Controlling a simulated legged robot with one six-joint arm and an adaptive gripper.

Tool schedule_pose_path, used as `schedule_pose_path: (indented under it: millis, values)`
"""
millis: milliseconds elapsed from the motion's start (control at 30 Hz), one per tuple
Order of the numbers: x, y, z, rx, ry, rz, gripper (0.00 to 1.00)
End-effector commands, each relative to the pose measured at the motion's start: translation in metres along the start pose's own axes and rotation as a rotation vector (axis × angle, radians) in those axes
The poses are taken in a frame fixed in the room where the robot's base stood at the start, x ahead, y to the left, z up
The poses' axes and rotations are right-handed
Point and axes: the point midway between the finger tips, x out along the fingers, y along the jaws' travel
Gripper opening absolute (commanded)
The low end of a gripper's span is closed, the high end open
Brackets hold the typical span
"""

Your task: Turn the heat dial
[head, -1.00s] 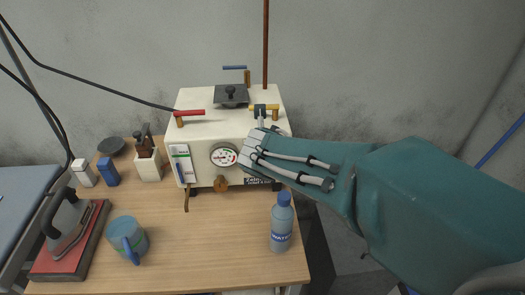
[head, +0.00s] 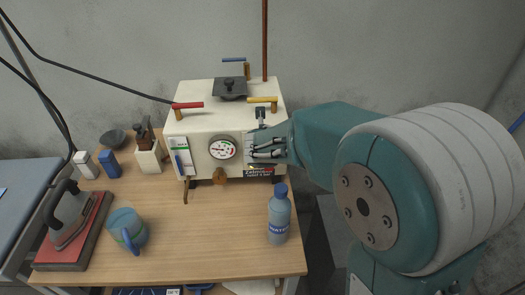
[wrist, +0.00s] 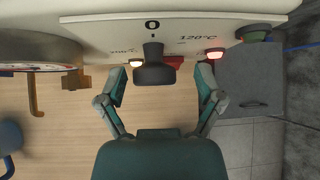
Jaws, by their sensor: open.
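The heat dial (wrist: 154,66) is a black knob on the white front panel of the machine (head: 205,118). In the wrist view it stands below a "0" mark, with "120°C" printed to its right. My gripper (wrist: 161,82) is open, with one finger on each side of the dial and a visible gap to both. I cannot tell how far the fingertips are from the panel. In the head view my gripper (head: 262,147) is at the right part of the machine's front and hides the dial.
A round gauge (head: 222,148) is left of my gripper. A water bottle (head: 279,214) stands on the table below my gripper. A blue mug (head: 127,229) is further left.

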Motion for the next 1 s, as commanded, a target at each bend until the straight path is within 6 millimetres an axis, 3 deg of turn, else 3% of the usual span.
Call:
schedule_pose_path:
  millis: [67,233,267,667,1000]
  values:
    - [0.0001,0.0009,0.0000,-0.001,0.000,0.000,0.86]
    - [0.0000,0.0009,-0.0002,-0.002,0.000,0.000,0.10]
    - [0.0000,0.0010,-0.0002,-0.002,0.000,0.001,0.06]
    - [0.0003,0.0009,-0.0009,0.024,0.002,0.029,0.06]
    - [0.0010,-0.0025,-0.0018,0.184,0.002,0.183,0.06]
